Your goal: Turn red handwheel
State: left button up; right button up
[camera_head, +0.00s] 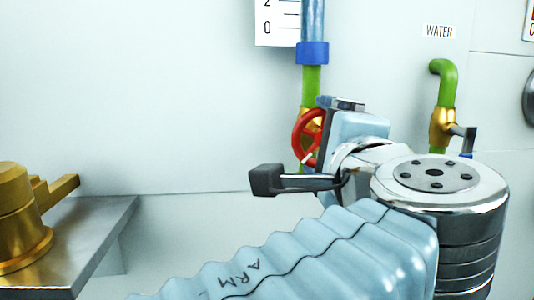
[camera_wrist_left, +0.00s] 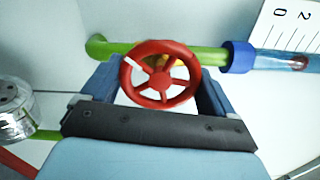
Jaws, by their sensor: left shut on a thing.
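The red handwheel (camera_head: 308,138) is on the brass valve of a vertical green pipe on the wall in the head view. In the left wrist view the red handwheel (camera_wrist_left: 160,75) faces the camera, with a white mark at its upper left rim. My left gripper (camera_head: 328,115) is at the wheel, its body covering the wheel's right side in the head view. In the left wrist view, my left gripper (camera_wrist_left: 158,82) has one blue finger on each side of the rim and is shut on the wheel. My right gripper is out of view.
Right of the wheel, a second green pipe (camera_head: 441,75) with a brass valve (camera_head: 441,128) hangs under a "WATER" label (camera_head: 439,31). A metal table (camera_head: 98,215) with a brass fitting (camera_head: 20,215) stands at left. A scale plate (camera_head: 276,28) is above the wheel.

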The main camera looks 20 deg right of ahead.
pick_arm(q)
jog(key=n+b, duration=0.1)
jog(key=n, duration=0.1)
jog(key=n+b, duration=0.2)
jog(key=n, duration=0.1)
jog(key=shift+f+n, duration=0.25)
jog(key=shift+n, duration=0.05)
jog(key=n+b, duration=0.2)
jog(key=n, duration=0.1)
jog(key=shift+n, duration=0.3)
jog(key=shift+n+b, duration=0.6)
jog(key=shift+n, duration=0.8)
jog(key=o, duration=0.8)
jog(key=shift+r, duration=0.1)
